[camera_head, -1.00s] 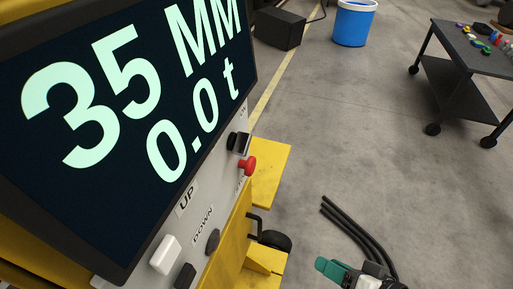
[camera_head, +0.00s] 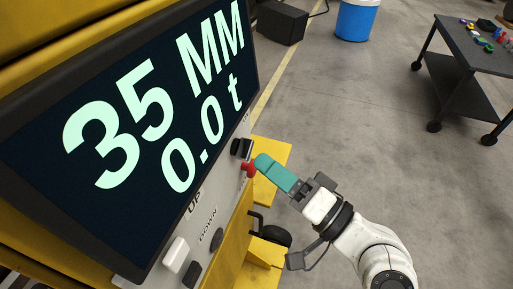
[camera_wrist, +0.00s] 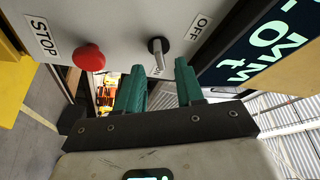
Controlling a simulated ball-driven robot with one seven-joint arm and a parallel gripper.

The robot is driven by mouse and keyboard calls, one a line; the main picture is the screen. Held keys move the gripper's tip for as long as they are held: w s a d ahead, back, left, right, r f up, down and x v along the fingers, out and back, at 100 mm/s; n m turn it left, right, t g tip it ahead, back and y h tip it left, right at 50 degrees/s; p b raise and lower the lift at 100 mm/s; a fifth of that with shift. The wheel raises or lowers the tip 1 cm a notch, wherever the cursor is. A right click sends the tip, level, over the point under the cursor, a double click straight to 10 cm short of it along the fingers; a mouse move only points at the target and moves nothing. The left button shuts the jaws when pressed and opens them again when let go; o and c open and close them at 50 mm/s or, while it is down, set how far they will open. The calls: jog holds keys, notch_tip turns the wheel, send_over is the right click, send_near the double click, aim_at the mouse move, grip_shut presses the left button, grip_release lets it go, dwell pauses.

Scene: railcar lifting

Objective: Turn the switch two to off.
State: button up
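The switch area shows as dark shapes (camera_head: 241,147) at the panel's right end in the head view. My gripper (camera_wrist: 159,85) has its two teal fingers apart, with an empty gap facing the lever. In the head view my gripper (camera_head: 265,163) is close to the panel, overlapping the edge of the red button (camera_head: 247,170); contact cannot be told.
The red STOP button (camera_wrist: 88,57) is left of the lever in the wrist view. The yellow machine's display (camera_head: 130,110) reads 35 MM and 0.0 t. UP and DOWN buttons (camera_head: 190,273) are lower on the panel. A blue bucket (camera_head: 357,20) and black cart (camera_head: 470,70) stand farther off.

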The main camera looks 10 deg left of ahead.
aim_at(243, 149)
jog(key=shift+p+x, duration=0.45)
jog(key=shift+x, duration=1.3)
jog(key=shift+c, duration=0.4)
grip_shut()
jog(key=shift+f, duration=0.1)
